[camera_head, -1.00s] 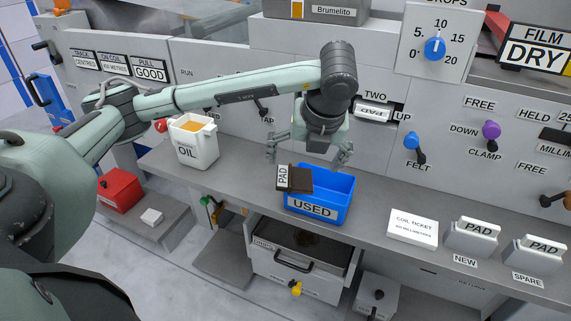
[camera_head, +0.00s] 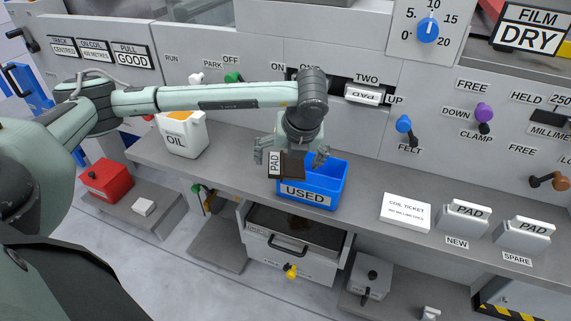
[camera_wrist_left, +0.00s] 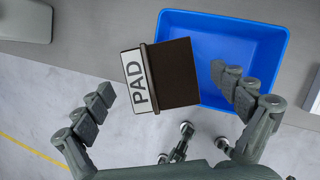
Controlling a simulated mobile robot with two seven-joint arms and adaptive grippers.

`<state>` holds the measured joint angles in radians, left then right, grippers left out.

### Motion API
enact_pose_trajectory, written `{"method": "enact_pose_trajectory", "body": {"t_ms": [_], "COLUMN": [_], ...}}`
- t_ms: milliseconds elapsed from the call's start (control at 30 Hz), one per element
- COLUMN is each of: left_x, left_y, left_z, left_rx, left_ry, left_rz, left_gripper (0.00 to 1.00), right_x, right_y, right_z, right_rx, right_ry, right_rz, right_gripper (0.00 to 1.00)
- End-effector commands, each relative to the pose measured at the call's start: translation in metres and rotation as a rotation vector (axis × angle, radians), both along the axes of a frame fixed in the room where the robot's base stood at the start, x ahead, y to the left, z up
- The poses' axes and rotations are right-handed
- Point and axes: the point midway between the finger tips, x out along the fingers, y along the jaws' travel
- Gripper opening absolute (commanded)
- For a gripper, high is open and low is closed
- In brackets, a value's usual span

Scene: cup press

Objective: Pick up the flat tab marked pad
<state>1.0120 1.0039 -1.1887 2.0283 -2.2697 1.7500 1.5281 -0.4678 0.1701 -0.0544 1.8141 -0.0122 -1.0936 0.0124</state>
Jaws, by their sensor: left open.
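A dark brown block (camera_head: 292,166) with a white flat tab marked PAD (camera_head: 275,163) sits at the left end of the blue USED bin (camera_head: 306,196). In the left wrist view the tab (camera_wrist_left: 137,80) sticks out past the bin's left rim, and the brown body (camera_wrist_left: 178,75) reaches over the bin. My left gripper (camera_head: 290,157) is open just above it. In the left wrist view its fingers (camera_wrist_left: 168,98) stand on either side of the block, with gaps and no visible contact. My right gripper is not in view.
Other PAD pieces stand at NEW (camera_head: 464,219) and SPARE (camera_head: 523,235), and one is in the slot at TWO (camera_head: 364,94). An OIL can (camera_head: 182,137) stands left of the bin. A coil ticket (camera_head: 405,212) lies to the right. An open drawer (camera_head: 290,245) is below.

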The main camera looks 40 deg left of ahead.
Motion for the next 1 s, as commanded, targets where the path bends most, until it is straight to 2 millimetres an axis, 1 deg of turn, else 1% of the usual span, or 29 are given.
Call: {"method": "enact_pose_trajectory", "body": {"t_ms": [133,600,867,1000], "left_x": [0.0,0.0,0.0,0.001], "left_y": [0.0,0.0,-0.001,-0.001], "left_z": [0.0,0.0,0.003,0.013], "left_rx": [0.0,0.0,0.0,-0.001], "left_ry": [0.0,0.0,-0.001,-0.003], "left_rz": [0.0,0.0,-0.001,0.0], "left_gripper": [0.97,0.39,0.39,0.39], "right_x": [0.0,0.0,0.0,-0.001], "right_y": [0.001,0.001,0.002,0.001], "right_z": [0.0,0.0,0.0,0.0], "right_rx": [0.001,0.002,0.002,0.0], "right_ry": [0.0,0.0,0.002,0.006], "right_rz": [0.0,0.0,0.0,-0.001], "right_gripper": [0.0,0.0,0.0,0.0]}}
